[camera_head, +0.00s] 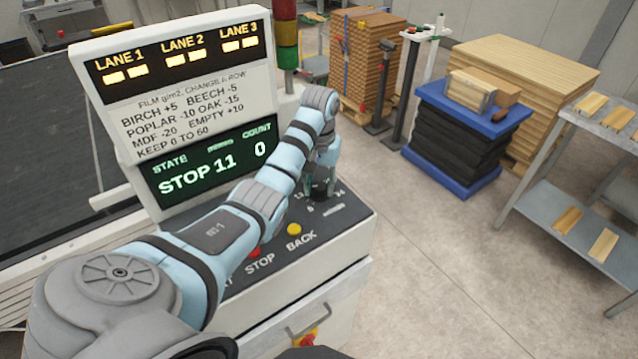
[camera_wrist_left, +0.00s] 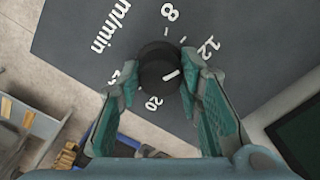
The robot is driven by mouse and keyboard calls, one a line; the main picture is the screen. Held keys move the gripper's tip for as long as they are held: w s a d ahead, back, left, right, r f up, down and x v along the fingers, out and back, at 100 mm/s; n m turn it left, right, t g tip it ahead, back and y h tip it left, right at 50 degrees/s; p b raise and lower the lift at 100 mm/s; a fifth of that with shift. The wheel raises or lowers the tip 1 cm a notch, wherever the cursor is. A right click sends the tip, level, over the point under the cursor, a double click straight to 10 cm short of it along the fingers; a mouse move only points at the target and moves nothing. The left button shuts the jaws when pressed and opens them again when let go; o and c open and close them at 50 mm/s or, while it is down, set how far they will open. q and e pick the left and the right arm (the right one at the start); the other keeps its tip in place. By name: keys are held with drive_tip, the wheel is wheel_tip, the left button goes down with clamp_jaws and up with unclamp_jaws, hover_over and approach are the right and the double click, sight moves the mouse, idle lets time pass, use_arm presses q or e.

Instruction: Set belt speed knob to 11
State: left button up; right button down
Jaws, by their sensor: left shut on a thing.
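The black belt speed knob (camera_wrist_left: 155,62) sits on the dark panel marked m/min, with 8, 12 and 20 printed around it in the left wrist view. A short white line shows on the knob. My left gripper (camera_wrist_left: 162,78) has its teal fingers on either side of the knob, shut on it. In the head view my left gripper (camera_head: 321,180) reaches down over the knob (camera_head: 320,193), which it partly hides. The display (camera_head: 215,160) reads STOP, 11 and count 0. My right gripper is not in view.
The yellow BACK button (camera_head: 294,229) and the red STOP button (camera_head: 254,252) are on the panel near my left arm. A red knob on yellow (camera_head: 309,339) is on the cabinet front. A blue lift table (camera_head: 460,110) and a shelf rack (camera_head: 560,200) stand right, beyond clear floor.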

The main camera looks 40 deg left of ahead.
use_arm(q)
drive_tip(key=shift+w+r+n, duration=0.1)
drive_tip(key=shift+n, duration=0.4)
drive_tip(key=o, duration=1.2)
drive_tip(key=shift+c, duration=0.2)
